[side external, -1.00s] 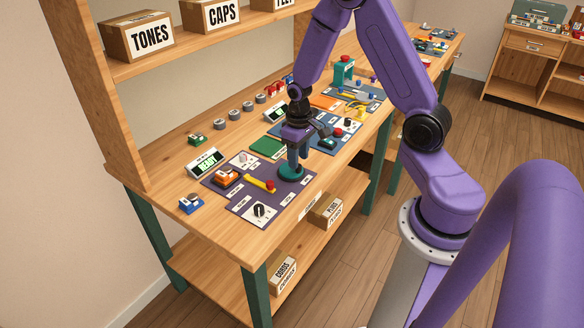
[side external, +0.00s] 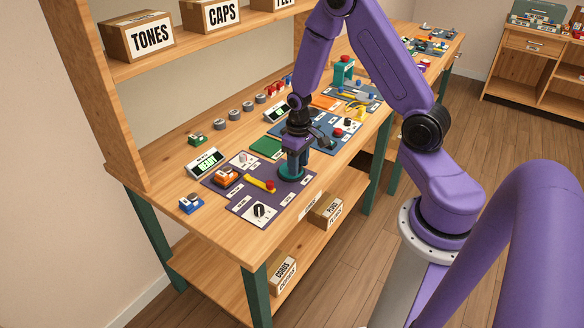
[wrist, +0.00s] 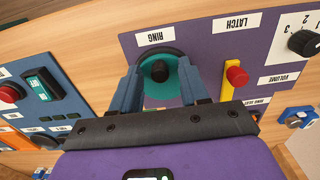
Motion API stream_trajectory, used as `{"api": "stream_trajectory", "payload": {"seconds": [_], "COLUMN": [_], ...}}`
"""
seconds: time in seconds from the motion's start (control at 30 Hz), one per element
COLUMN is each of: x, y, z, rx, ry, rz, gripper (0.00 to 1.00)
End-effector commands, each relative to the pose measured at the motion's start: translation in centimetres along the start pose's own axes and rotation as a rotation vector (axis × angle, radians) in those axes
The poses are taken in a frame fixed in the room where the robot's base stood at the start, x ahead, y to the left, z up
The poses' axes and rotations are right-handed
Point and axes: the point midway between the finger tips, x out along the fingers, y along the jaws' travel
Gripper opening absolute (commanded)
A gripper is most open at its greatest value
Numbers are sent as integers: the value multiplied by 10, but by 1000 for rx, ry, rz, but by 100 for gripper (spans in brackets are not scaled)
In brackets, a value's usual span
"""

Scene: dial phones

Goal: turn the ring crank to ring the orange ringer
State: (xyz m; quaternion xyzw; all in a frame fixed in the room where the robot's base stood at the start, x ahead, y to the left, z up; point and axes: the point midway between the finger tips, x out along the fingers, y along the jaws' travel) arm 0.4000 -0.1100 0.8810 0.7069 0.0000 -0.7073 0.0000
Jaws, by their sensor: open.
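The ring crank (wrist: 157,72) is a teal disc with a black knob, beside the RING label in the wrist view. In the side view, the crank's teal disc (side external: 291,178) shows low under my gripper (side external: 293,163). In the wrist view, my gripper (wrist: 160,80) is open, with its blue fingers on either side of the black knob. I cannot tell whether either finger touches it. The orange ringer (side external: 227,176) appears to be the orange device at the left of the purple panel in the side view.
The purple panel (side external: 243,206) also carries a yellow lever with a red knob (side external: 264,184) and a black dial (side external: 259,210). A READY display (side external: 205,162) stands behind. A blue panel (wrist: 52,90) with a red button lies close beside the crank in the wrist view.

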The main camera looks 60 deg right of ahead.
Motion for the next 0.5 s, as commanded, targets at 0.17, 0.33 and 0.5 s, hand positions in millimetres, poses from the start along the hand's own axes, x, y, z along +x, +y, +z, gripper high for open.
{"api": "stream_trajectory", "payload": {"seconds": [0.17,0.33,0.5], "x": [5,8,7], "y": [0,0,0], "z": [0,0,0], "rx": [0,0,0], "ry": [1,0,1], "rz": [0,0,0], "gripper": [45,45,45]}}
